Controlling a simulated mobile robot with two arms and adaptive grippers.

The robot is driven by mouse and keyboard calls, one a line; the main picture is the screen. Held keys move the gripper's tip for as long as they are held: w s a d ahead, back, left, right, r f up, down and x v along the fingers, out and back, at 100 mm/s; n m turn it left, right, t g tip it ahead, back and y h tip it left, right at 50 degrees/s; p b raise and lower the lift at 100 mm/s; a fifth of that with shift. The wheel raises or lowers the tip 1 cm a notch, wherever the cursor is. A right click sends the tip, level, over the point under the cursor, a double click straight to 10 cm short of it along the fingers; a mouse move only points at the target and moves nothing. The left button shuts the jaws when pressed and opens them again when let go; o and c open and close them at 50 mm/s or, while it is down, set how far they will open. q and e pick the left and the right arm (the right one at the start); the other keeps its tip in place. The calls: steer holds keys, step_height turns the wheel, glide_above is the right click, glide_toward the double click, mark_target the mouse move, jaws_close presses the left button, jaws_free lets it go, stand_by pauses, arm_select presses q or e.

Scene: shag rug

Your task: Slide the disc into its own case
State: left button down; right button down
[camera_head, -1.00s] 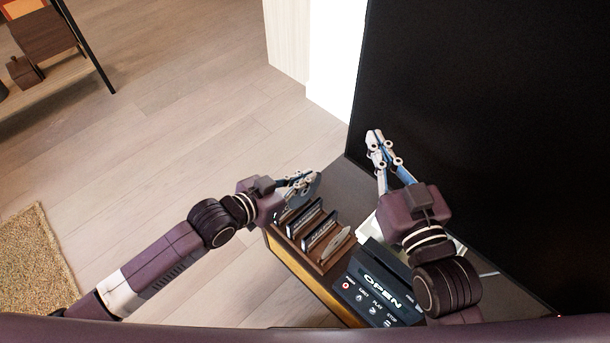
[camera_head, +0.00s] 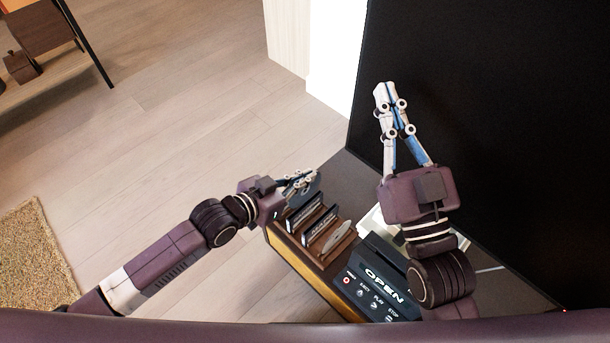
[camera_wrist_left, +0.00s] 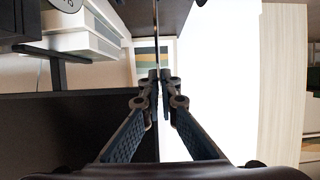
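My left gripper (camera_head: 298,183) is shut on a thin, dark grey, rounded piece (camera_head: 312,187) that looks like a disc. In the left wrist view the left gripper (camera_wrist_left: 157,82) pinches this disc (camera_wrist_left: 156,35), seen edge-on as a thin line. It is held beside the far left end of a wooden rack (camera_head: 328,262). Several dark cases with white lettering (camera_head: 319,227) stand in the rack. A pale silver disc (camera_head: 338,238) stands upright at its near end. Which case belongs to the held disc I cannot tell. My right gripper (camera_head: 383,92) has its fingertips together, with nothing visible between them.
A white object (camera_head: 372,222) is partly hidden behind my right arm. A large black screen (camera_head: 500,120) stands at the right.

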steer(key=shift+s+r, duration=0.1)
steer(key=shift+r, duration=0.1)
steer(key=shift+f, duration=0.1)
stand_by(0.6)
arm_select(q)
steer(key=shift+p, duration=0.35)
arm_select(e)
steer(key=shift+w+f+g+h, duration=0.25)
steer(key=shift+f+g, duration=0.1)
steer(key=shift+f, duration=0.45)
steer(key=shift+w+f+g+h, duration=0.15)
steer(key=shift+w+f+g, duration=0.15)
steer(key=shift+f, duration=0.45)
steer(key=shift+f, duration=0.1)
steer(key=shift+r, duration=0.2)
steer(key=shift+w, duration=0.1)
